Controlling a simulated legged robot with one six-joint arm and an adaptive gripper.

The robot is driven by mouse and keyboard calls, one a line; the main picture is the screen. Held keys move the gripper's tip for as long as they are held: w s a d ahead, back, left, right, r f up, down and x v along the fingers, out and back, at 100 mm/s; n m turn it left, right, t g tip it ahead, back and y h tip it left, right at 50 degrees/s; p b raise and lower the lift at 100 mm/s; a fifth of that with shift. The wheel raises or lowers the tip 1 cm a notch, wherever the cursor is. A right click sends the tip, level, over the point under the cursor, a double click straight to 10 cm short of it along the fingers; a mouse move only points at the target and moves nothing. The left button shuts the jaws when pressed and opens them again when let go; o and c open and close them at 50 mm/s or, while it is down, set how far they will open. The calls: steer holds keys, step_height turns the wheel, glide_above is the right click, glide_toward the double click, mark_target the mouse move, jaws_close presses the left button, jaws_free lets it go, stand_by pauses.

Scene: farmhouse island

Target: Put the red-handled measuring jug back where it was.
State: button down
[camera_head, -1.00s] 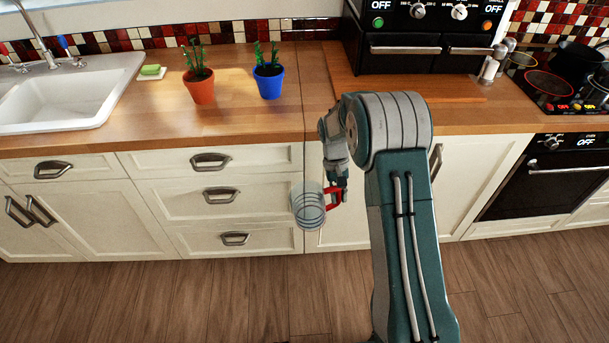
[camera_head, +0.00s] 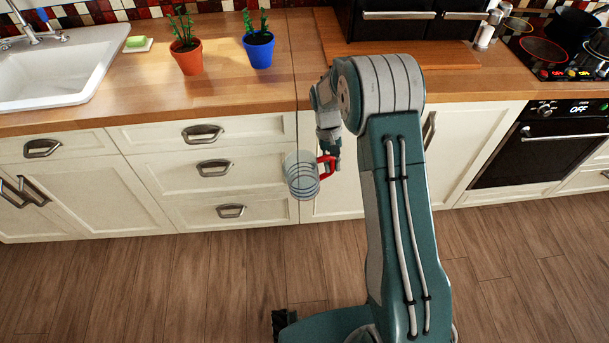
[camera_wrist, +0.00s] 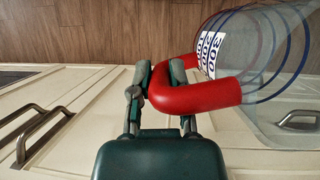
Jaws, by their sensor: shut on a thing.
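The measuring jug (camera_head: 302,175) is clear with dark rings and a red handle (camera_head: 327,165). My gripper (camera_head: 329,160) is shut on the red handle and holds the jug in the air, in front of the cream cabinet doors and below the counter edge. In the wrist view, the fingers (camera_wrist: 160,85) close around the red handle (camera_wrist: 205,95), and the clear jug body (camera_wrist: 255,60) with blue rings and a white number label extends to the upper right, partly out of frame.
The wooden counter (camera_head: 130,95) holds a red pot plant (camera_head: 186,55), a blue pot plant (camera_head: 258,48) and a green sponge (camera_head: 136,41). A sink (camera_head: 50,75) is at left. A wooden board (camera_head: 400,55) lies before the black oven unit. The hob (camera_head: 545,50) is at right.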

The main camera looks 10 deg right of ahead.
steer(key=shift+r, duration=0.1)
steer(key=shift+r, duration=5.95)
